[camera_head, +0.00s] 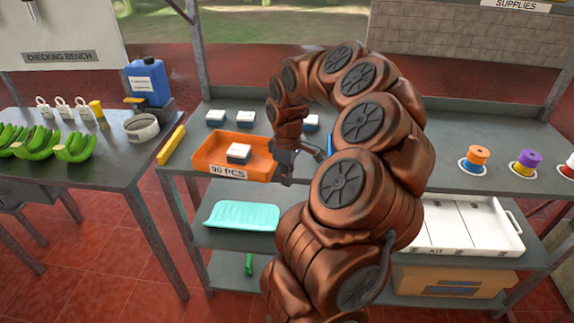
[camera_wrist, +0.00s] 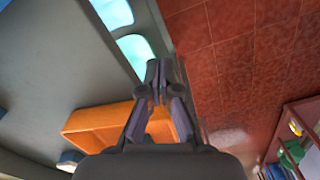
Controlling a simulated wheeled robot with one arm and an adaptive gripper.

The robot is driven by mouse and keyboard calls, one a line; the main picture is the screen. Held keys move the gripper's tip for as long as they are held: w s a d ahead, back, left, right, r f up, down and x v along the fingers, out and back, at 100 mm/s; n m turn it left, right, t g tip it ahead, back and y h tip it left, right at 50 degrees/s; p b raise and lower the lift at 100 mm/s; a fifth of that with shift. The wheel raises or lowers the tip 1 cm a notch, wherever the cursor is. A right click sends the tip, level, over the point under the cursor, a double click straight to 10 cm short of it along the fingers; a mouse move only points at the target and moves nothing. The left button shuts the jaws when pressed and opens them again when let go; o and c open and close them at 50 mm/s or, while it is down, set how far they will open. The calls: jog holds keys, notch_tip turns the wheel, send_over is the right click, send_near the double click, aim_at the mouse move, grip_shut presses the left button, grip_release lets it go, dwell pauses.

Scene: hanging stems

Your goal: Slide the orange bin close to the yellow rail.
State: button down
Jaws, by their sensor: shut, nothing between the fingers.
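The orange bin (camera_head: 205,152) sits on the grey shelf top, with a white and blue pack (camera_head: 239,152) inside and a "90 PCS" label on its front. The yellow rail (camera_head: 171,145) lies along the left edge of that top, with a narrow strip of bare surface between it and the bin. My gripper (camera_head: 286,180) is shut and empty, pointing down just right of the bin; I cannot tell whether it touches the bin wall. In the wrist view the bin (camera_wrist: 98,122) shows left of and behind my gripper (camera_wrist: 157,70).
White and blue packs (camera_head: 216,117) stand behind the bin. A teal tray (camera_head: 240,214) lies on the lower shelf. Coloured spools (camera_head: 478,156) stand at the right, above a white tray (camera_head: 470,236). The checking bench (camera_head: 100,170) with bananas is at the left. My arm hides the middle.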

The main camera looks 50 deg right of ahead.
jog(key=shift+w+a+f+p, duration=0.2)
jog(key=shift+w+p, duration=0.1)
jog(key=shift+w, duration=0.35)
jog(key=shift+w+a+f+p, duration=0.15)
jog(key=shift+w+f+p, duration=0.15)
jog(key=shift+w, duration=0.3)
jog(key=shift+w+a+f+p, duration=0.2)
jog(key=shift+w+p, duration=0.1)
jog(key=shift+w, duration=0.35)
